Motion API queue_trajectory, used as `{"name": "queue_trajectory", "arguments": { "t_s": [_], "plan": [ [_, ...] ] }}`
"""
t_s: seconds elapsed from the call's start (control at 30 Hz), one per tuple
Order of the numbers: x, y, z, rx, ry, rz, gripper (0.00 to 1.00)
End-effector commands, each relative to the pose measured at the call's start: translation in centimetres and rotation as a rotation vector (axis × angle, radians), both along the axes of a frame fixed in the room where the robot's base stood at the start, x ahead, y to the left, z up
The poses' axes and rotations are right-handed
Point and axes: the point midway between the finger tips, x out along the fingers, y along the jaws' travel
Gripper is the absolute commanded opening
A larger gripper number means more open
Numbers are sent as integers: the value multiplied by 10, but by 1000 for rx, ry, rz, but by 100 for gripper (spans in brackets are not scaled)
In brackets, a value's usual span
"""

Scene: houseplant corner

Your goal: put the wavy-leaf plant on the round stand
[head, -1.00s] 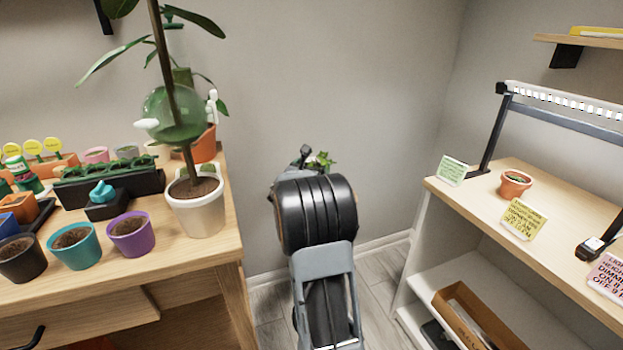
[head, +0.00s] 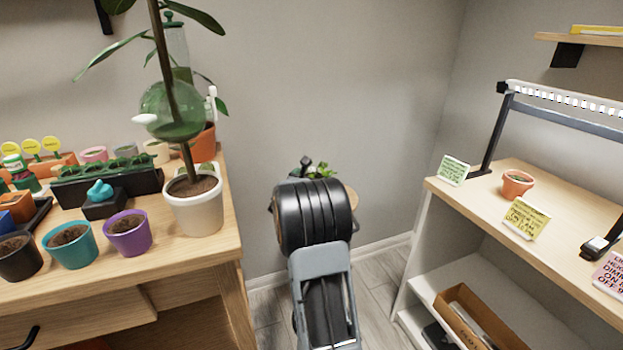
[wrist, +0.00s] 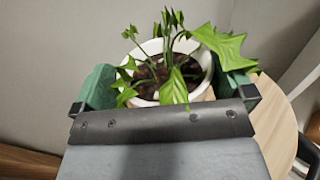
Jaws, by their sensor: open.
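The wavy-leaf plant, with green wavy-edged leaves (wrist: 220,45) in a white pot (wrist: 207,62), is upright in the wrist view; its leaf tops (head: 322,172) show behind my arm in the head view. My gripper (wrist: 165,82) is open, with one green-padded finger on each side of the pot. I cannot tell whether the pads touch it. The round stand (wrist: 277,125) is a pale wooden disc below and to the right; its edge also shows in the head view (head: 353,200). The pot's base is hidden, so its contact with the stand is unclear.
On the left, a wooden bench (head: 180,262) holds several pots and a tall plant in a white pot (head: 196,210). On the right, a shelf unit (head: 480,200) carries a small terracotta pot (head: 516,184) and a lamp.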

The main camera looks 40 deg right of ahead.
Motion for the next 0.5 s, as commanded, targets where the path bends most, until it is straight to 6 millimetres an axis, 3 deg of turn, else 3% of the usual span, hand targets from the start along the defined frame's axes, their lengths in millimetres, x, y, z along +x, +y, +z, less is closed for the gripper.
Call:
{"name": "queue_trajectory", "arguments": {
  "t_s": [0.17, 0.5],
  "plan": [
    [-1, 3, 5, 0, 0, 1, 100],
    [-26, 62, 5, 0, 1, 4, 100]
  ]
}}
